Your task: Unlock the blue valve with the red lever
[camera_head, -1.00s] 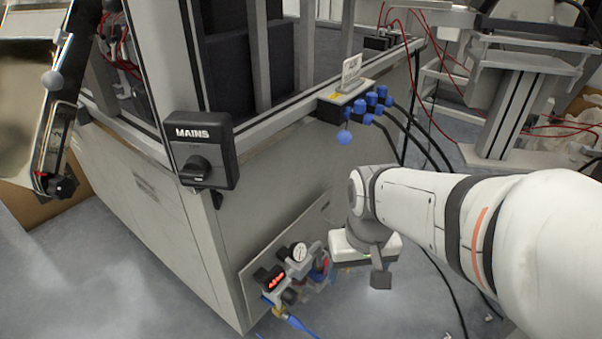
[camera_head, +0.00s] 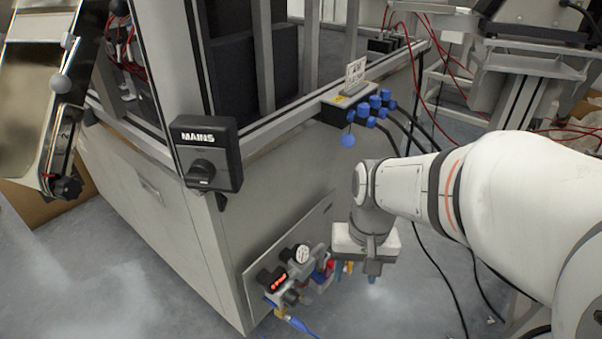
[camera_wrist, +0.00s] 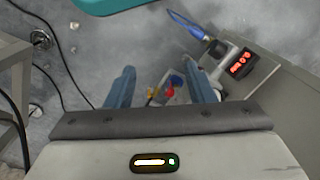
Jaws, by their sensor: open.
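The blue valve (camera_wrist: 176,80) shows in the wrist view, with the red lever (camera_wrist: 170,92) close beside it. Both appear between my two spread fingers, nearer the right one, and farther from the camera than the fingertips. In the head view the blue valve (camera_head: 318,277) and red lever (camera_head: 329,265) sit at the right of a small pneumatic unit low on the cabinet side. My gripper (camera_head: 357,271) is open and empty, pointing down just right of them. It also shows in the wrist view (camera_wrist: 160,74). The lever's exact position is too small to tell.
A gauge (camera_head: 302,254) and a red-lit display (camera_head: 277,281) sit left of the valve; the display also shows in the wrist view (camera_wrist: 241,64). A blue hose (camera_head: 297,323) leaves the unit below. The cabinet (camera_head: 270,205) borders the left. Black cables (camera_head: 440,268) hang at right.

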